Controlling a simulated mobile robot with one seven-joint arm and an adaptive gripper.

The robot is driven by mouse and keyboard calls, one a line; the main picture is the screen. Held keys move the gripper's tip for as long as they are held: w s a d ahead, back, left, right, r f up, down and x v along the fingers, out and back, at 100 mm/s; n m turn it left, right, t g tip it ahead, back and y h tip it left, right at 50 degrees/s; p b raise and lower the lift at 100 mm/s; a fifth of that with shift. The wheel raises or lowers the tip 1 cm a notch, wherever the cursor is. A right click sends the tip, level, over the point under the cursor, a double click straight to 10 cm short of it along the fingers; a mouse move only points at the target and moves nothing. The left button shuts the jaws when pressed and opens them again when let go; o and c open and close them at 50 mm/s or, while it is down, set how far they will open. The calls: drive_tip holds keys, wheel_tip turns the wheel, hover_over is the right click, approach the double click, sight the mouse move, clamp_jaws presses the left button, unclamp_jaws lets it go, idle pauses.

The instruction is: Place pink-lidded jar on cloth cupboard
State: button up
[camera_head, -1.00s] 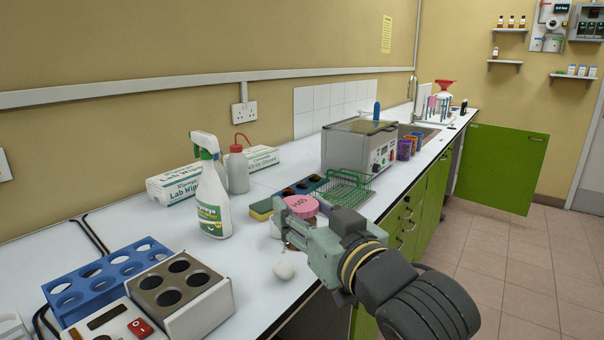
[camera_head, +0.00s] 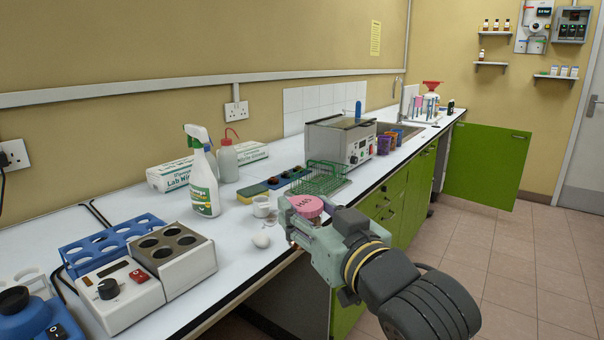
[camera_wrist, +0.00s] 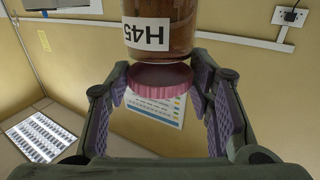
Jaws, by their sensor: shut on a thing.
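The jar has a pink lid (camera_head: 306,206) with dark lettering. In the wrist view its brown body (camera_wrist: 165,40) carries a white label reading H45, and the pink lid (camera_wrist: 162,82) lies between the purple finger pads. My gripper (camera_head: 300,224) is shut on this jar, near the front edge of the bench. The jar's lower part is mostly hidden by the gripper in the head view. I cannot tell which cupboard is the cloth cupboard. A green cupboard door (camera_head: 487,165) stands open at the far end.
The white bench (camera_head: 235,232) holds a spray bottle (camera_head: 203,175), a green wire rack (camera_head: 320,178), a water bath (camera_head: 338,146), a small white cup (camera_head: 262,206) and a white egg-shaped thing (camera_head: 261,241). A blue rack (camera_head: 100,245) stands at left. The tiled floor at right is clear.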

drive_tip(key=w+d+f+m+t+h+b, duration=0.1)
drive_tip(key=w+d+f+m+h, duration=0.3)
drive_tip(key=d+f, duration=0.35)
drive_tip(key=w+d+f+m+t+h+b, duration=0.1)
drive_tip(key=w+d+f+h+b, duration=0.1)
drive_tip(key=w+d+f+h, duration=0.35)
drive_tip(key=w+d+f+m+g+h+b, duration=0.1)
drive_tip(key=d+f+m+h, duration=0.3)
drive_tip(key=f, duration=0.6)
drive_tip(key=d+f+m+g+h+b, duration=0.1)
drive_tip(key=d+f+h, duration=0.1)
drive_tip(key=d+f, duration=0.65)
drive_tip(key=s+a+f+m+b, duration=0.1)
drive_tip(key=a+f, duration=0.3)
drive_tip(key=f, duration=0.6)
drive_tip(key=s+a+f+b, duration=0.15)
drive_tip(key=a+f, duration=0.25)
drive_tip(key=f, duration=0.6)
drive_tip(key=a+f+n+y+b, duration=0.1)
drive_tip(key=a+f, duration=0.4)
drive_tip(key=a, duration=0.4)
drive_tip(key=s+a+f+n+t+y+b, duration=0.1)
drive_tip(key=a+f, duration=0.4)
drive_tip(key=a, duration=0.4)
drive_tip(key=shift+a+f, duration=0.2)
drive_tip(key=shift+a, duration=0.15)
